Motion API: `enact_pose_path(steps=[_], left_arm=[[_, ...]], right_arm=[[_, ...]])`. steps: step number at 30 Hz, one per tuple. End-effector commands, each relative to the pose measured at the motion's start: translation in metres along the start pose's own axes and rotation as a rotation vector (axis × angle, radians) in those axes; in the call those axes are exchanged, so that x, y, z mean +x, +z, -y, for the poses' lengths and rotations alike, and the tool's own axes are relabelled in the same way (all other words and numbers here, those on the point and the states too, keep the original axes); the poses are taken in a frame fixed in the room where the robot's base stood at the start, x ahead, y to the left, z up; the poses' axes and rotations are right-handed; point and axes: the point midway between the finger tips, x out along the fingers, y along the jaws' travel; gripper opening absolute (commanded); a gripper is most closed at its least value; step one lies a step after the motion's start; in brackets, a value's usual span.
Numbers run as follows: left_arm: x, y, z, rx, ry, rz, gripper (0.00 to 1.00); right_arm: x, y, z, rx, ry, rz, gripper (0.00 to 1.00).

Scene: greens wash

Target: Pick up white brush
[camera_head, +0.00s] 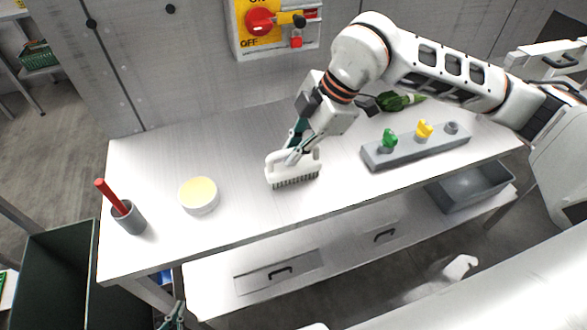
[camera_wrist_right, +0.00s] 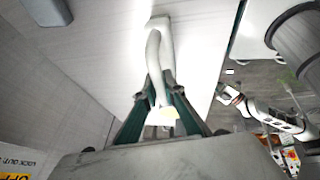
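The white brush (camera_head: 296,165) is near the middle of the white table, with its dark bristles facing down. I cannot tell whether the bristles touch the tabletop. My right gripper (camera_head: 299,139) comes down on the brush from above. In the right wrist view the brush's white handle (camera_wrist_right: 153,62) runs between the green fingers of the right gripper (camera_wrist_right: 157,98), which close on it from both sides. My left gripper (camera_head: 174,318) is at the bottom edge of the head view, off the table's front, mostly cut off.
A white bowl with pale yellow contents (camera_head: 199,195) and a grey cup (camera_head: 130,218) holding a red stick (camera_head: 111,196) stand to the left. A grey bar (camera_head: 414,147) with green and yellow knobs lies right. Leafy greens (camera_head: 395,101) lie behind it. A grey bin (camera_head: 470,187) sits below.

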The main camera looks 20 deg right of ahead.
Motion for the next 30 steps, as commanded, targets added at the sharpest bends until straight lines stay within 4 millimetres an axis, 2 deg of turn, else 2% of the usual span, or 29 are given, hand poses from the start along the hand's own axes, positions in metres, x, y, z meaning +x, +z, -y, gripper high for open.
enact_pose_path(steps=[8,14,20,30], left_arm=[[0.0,0.0,0.0,0.0,0.0,0.0,0.0],[0.0,-0.001,0.0,0.0,0.0,-0.001,0.0],[-0.001,-0.003,0.001,0.0,-0.001,-0.002,0.0],[-0.002,-0.006,0.001,0.001,-0.001,-0.005,0.0]], right_arm=[[-0.002,-0.001,-0.001,-0.001,0.002,0.0,0.0],[-0.015,-0.006,-0.004,-0.001,0.003,-0.001,0.0],[-0.049,-0.021,-0.012,-0.003,0.006,-0.002,0.0],[-0.134,-0.056,-0.03,-0.002,0.006,-0.001,0.0]])
